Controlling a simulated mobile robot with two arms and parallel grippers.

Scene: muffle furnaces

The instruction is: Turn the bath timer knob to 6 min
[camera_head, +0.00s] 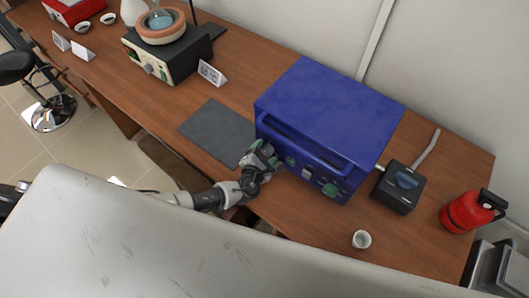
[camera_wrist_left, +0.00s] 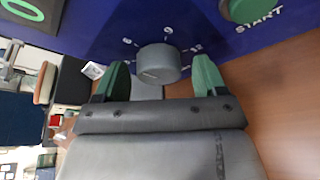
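The blue furnace box (camera_head: 325,110) stands on the wooden table, with its control panel facing my left arm. In the left wrist view, a grey round timer knob (camera_wrist_left: 158,63) sits on the blue panel with white numbers around it. My left gripper (camera_wrist_left: 160,80) is open, with one green fingertip on each side of the knob and gaps between. In the head view, my left gripper (camera_head: 262,160) is at the panel's left end and hides the knob. The knob's exact pointer setting is hard to read. My right gripper is not in view.
A green START button (camera_wrist_left: 248,8) is right of the knob. A dark mat (camera_head: 215,132) lies left of the furnace. A black device (camera_head: 398,188), a white cup (camera_head: 361,239) and a red extinguisher-like canister (camera_head: 462,212) stand to the right. A heating bath (camera_head: 165,55) is farther back left.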

